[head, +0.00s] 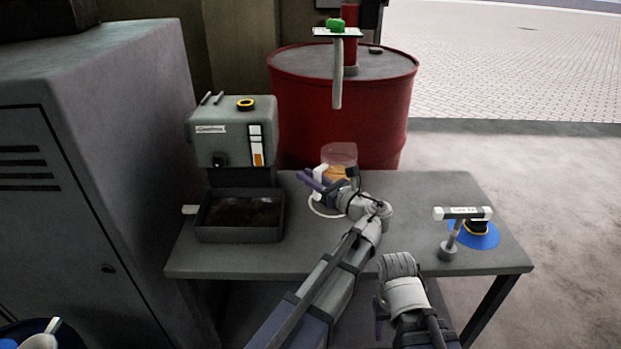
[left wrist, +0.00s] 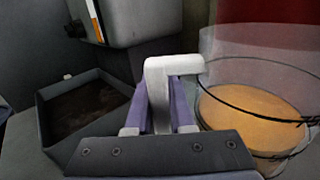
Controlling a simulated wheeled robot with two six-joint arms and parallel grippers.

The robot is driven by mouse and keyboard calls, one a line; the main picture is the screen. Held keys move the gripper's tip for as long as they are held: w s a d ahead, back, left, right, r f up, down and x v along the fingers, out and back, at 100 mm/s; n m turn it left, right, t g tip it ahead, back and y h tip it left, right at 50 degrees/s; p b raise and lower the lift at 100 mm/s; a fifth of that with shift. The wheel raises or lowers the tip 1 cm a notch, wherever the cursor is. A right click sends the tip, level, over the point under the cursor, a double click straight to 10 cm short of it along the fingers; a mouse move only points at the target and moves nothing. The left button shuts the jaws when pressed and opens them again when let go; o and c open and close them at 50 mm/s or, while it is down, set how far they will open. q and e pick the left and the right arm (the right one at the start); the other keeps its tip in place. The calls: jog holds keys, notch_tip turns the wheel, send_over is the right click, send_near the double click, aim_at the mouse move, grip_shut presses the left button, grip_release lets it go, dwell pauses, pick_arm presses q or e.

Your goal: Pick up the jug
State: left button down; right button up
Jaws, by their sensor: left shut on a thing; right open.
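The jug (head: 341,154) is a clear vessel with amber liquid in its lower part and a white handle. It is at the back of the table, in front of the red drum. My left gripper (head: 316,182) is shut on the jug's white handle. In the left wrist view the purple fingers (left wrist: 168,108) sit on both sides of the handle, and the jug (left wrist: 255,118) stands upright to their right. The jug's base is hidden, so I cannot tell whether it touches the table. My right gripper (head: 380,318) is low at the table's front edge, open and holding nothing visible.
The grey table (head: 300,262) holds a grey dispenser with a dark tray (head: 240,236) at left. A white ring (head: 318,212) lies beneath my left gripper. A labelled post (head: 450,240) and a blue disc with a black-and-yellow cap (head: 477,241) are at right. The red drum (head: 300,115) stands behind.

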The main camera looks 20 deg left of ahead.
pick_arm(q)
notch_tip(320, 180, up, 9)
jog(key=p, duration=0.8)
jog(key=shift+f, duration=0.1)
jog(key=c, duration=1.3)
grip_release()
grip_shut()
